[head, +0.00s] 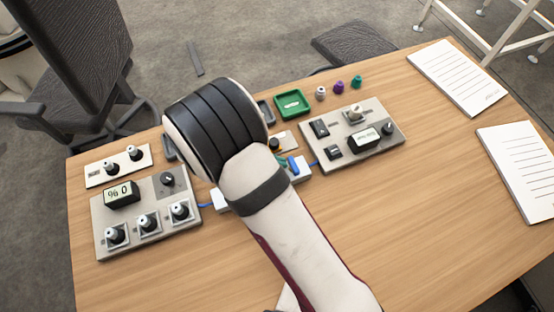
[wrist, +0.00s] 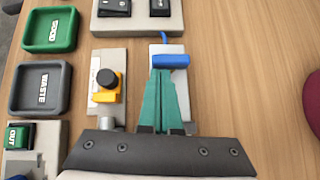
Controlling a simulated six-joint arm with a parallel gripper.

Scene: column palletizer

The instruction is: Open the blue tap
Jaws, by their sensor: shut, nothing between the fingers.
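The blue tap (wrist: 172,61) shows in the wrist view as a short blue handle on a light grey block, lying crosswise in the picture. It also shows in the head view (head: 293,166), just right of my arm. My gripper (wrist: 162,74) has teal fingers pressed together with nothing between them. The fingertips are at the left part of the blue handle; I cannot tell whether they touch it. In the head view my arm hides most of the gripper, and only a bit of teal shows beside the tap.
A yellow fitting with a black knob (wrist: 106,80) stands left of the fingers. A green GOOD tray (wrist: 50,30) and a grey WASTE tray (wrist: 42,88) lie farther left. Control panels (head: 352,136) (head: 148,212) flank the tap. The table's right side holds two papers (head: 458,76) (head: 518,165).

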